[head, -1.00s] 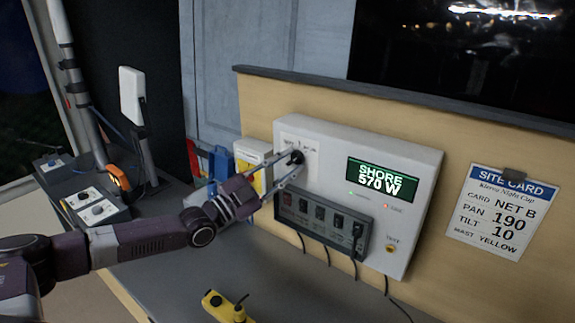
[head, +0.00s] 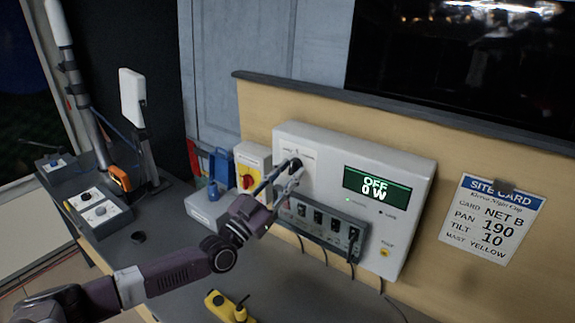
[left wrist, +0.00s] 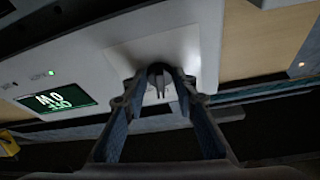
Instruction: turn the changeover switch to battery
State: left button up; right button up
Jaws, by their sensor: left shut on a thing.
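The changeover switch (head: 297,164) is a dark knob on a pale plate at the upper left of the white power panel (head: 408,168). My left gripper (head: 281,175) is shut on this knob. In the left wrist view the knob (left wrist: 159,76) sits between the two fingertips of my left gripper (left wrist: 160,90), in front of the pale plate. The plate's position labels are too small to read. My right gripper is not in view.
A row of dark sockets (head: 322,222) with plugs and cables is just below the switch. A yellow box with a red knob (head: 247,180) stands to its left. A yellow device (head: 228,306) lies on the grey bench. A site card (head: 493,222) hangs at right.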

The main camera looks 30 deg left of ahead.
pick_arm(q)
jog(key=n+y+p, duration=0.1)
jog(key=n, duration=0.1)
jog(key=n+y+p, duration=0.1)
jog(key=n, duration=0.1)
jog(key=n+y+p, duration=0.1)
jog(key=n, duration=0.2)
jog(key=shift+d+r+t+y+p, duration=0.1)
jog(key=shift+d+t+y+p, duration=0.2)
jog(key=shift+y+p, duration=0.1)
jog(key=n+y+p, duration=0.1)
jog(key=n+y, duration=0.1)
jog(key=n, duration=0.2)
jog(key=shift+s+d, duration=0.1)
jog(key=n+g+y, duration=0.1)
jog(key=n, duration=0.2)
jog(key=shift+d+p, duration=0.1)
jog(key=shift+p, duration=0.25)
jog(key=shift+n+y, duration=0.6)
jog(key=shift+n, duration=0.5)
jog(key=shift+g, duration=0.3)
jog(key=o, duration=1.2)
jog(key=shift+c, duration=0.2)
